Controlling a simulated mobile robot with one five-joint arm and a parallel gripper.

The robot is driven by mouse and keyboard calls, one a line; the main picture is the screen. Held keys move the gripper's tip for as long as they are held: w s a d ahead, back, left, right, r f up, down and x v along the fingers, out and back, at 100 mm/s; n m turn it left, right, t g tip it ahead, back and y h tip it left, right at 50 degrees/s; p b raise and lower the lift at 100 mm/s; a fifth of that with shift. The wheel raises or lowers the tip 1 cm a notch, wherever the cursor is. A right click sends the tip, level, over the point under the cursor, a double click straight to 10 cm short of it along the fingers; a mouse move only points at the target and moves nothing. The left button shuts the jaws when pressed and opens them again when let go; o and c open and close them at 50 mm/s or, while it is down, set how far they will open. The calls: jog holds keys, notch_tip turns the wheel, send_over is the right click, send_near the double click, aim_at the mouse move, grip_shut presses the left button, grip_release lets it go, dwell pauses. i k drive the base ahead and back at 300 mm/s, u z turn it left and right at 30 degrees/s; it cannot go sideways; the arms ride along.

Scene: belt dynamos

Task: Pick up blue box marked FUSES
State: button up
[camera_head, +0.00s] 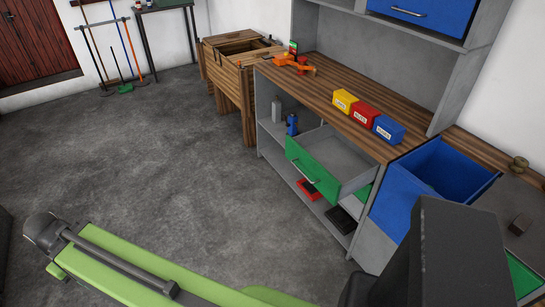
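A blue box (387,130) stands on the brown wooden top of the grey workbench, at the right end of a row of three boxes. Its front has a white label whose letters are too small to read for certain. A red box (363,114) and a yellow box (344,101) stand to its left, both labelled. My green arm crosses the bottom of the picture, well below and in front of the boxes. I cannot make out the fingertips of my gripper, and nothing shows held.
A green drawer (318,173) stands pulled out and empty below the boxes. A blue drawer (440,172) to its right is also open. An orange tool (297,62) lies farther left on the benchtop. A wooden crate (238,62) stands beyond. The grey floor (130,150) at left is clear.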

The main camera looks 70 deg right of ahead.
aim_at(392, 132)
jog(key=z, duration=3.1)
jog(key=k, duration=1.05)
jog(key=u, duration=0.35)
jog(key=i, duration=0.95)
